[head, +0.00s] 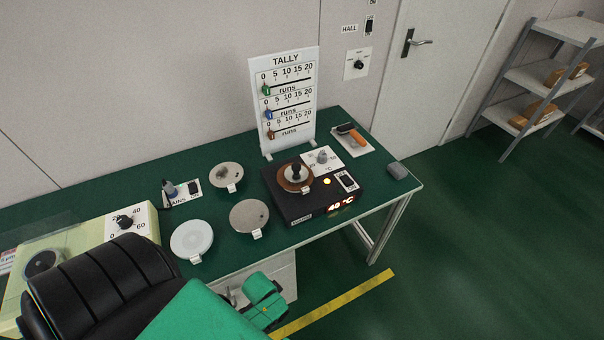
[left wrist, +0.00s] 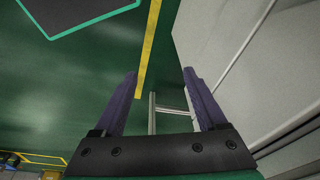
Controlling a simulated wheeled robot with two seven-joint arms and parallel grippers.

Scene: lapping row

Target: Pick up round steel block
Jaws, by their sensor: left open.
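Several round plates lie on the green bench. A grey steel-looking disc (head: 249,216) with a small tag lies left of the hot plate. Another metallic disc (head: 225,177) with a small dark spot lies behind it. A pale disc (head: 191,240) lies nearer the front edge. My left gripper (left wrist: 160,75) is open and empty over the floor in the left wrist view, away from the discs. My right gripper is not in view.
The tally board (head: 285,95) stands at the bench's back. A pale green machine (head: 140,212) is at the left. My left arm covers the front left.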

